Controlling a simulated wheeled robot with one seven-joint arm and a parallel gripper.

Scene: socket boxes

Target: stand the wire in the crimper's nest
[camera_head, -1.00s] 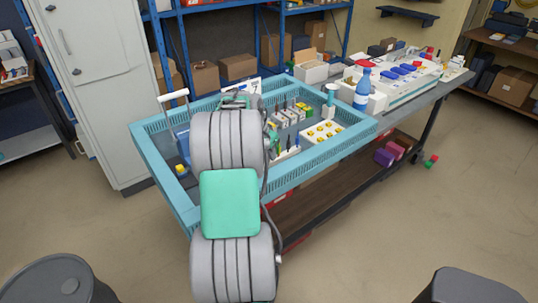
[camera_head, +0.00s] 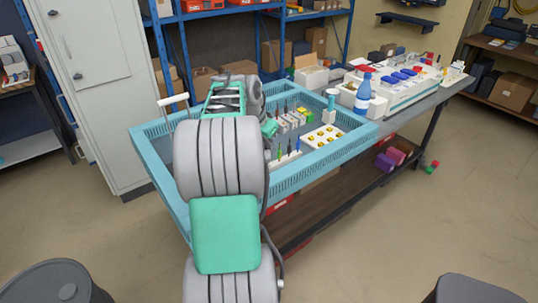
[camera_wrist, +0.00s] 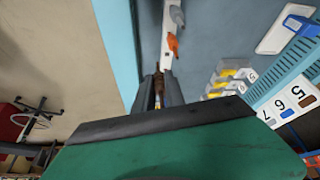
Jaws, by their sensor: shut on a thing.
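In the wrist view my gripper (camera_wrist: 158,88) is shut on a thin brown wire (camera_wrist: 158,86), which shows between the dark fingertips. Its lower end is hidden by the fingers. Beyond the fingertips is a pale upright piece with an orange part (camera_wrist: 173,42); I cannot tell if it belongs to the crimper. In the head view a white bar handle (camera_head: 173,99) stands at the left side of the light blue tray; it may be the crimper's lever, and what lies below it is largely behind my arm. My fingertips and the wire are hidden in the head view.
The light blue slotted tray (camera_head: 345,145) holds a white block of yellow parts (camera_head: 322,138) and several small holders. In the wrist view, a numbered white label plate (camera_wrist: 285,103) and clear bins (camera_wrist: 228,77) lie right.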

